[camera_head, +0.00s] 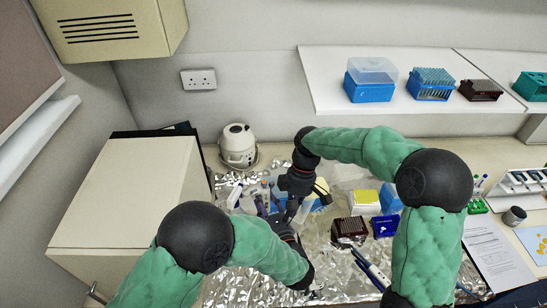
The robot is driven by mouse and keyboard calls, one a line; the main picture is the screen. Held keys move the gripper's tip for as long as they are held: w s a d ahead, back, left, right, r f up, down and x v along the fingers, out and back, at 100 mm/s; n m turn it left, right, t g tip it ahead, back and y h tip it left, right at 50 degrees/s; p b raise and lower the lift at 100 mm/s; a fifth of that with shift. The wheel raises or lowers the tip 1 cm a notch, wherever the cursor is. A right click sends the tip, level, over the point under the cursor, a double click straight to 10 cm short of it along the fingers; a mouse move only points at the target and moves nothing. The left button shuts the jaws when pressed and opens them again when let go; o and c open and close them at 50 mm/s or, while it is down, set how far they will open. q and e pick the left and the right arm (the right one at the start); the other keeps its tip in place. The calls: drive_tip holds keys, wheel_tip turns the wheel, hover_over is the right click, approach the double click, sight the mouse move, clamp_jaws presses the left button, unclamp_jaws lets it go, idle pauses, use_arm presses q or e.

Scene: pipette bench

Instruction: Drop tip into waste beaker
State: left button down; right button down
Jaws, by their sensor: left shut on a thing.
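My left arm comes in from the lower left. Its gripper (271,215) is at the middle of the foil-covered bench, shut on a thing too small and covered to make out. My right arm reaches over from the right, and its gripper (291,207) points down close beside the left one. Its fingers are dark and overlap the left gripper, so I cannot tell whether they are open. No tip can be made out. I cannot pick out the waste beaker for certain; small bottles and vessels (234,196) stand just left of the grippers, partly hidden.
A dark red rack (349,231), a yellow-topped box (364,203) and a blue box (385,225) stand right of the grippers. A white-and-blue slim tool (373,268) lies on the foil (335,282). A white round device (238,146) stands behind. A grey cup (514,216) is far right.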

sight(273, 184)
drive_tip(key=a+r+n+t, duration=0.1)
drive_tip(key=a+r, duration=0.1)
drive_tip(key=r, duration=0.4)
drive_tip(key=w+a+r+n+t+h, duration=0.1)
drive_tip(key=a+r, duration=0.1)
drive_tip(key=r, duration=0.5)
drive_tip(key=a+r+n, duration=0.1)
drive_tip(key=a+r, duration=0.1)
drive_tip(key=r, duration=0.4)
drive_tip(key=shift+w+r+t+h, duration=0.25)
drive_tip(key=shift+w+t+h, duration=0.15)
drive_tip(key=shift+f, duration=3.1)
drive_tip(key=shift+f, duration=1.1)
drive_tip(key=shift+s+d+f, duration=0.15)
drive_tip(key=shift+f, duration=1.15)
drive_tip(key=shift+a+r, duration=0.2)
drive_tip(key=shift+r, duration=1.25)
drive_tip(key=shift+w+d+r, duration=0.1)
drive_tip(key=shift+w+r, duration=0.15)
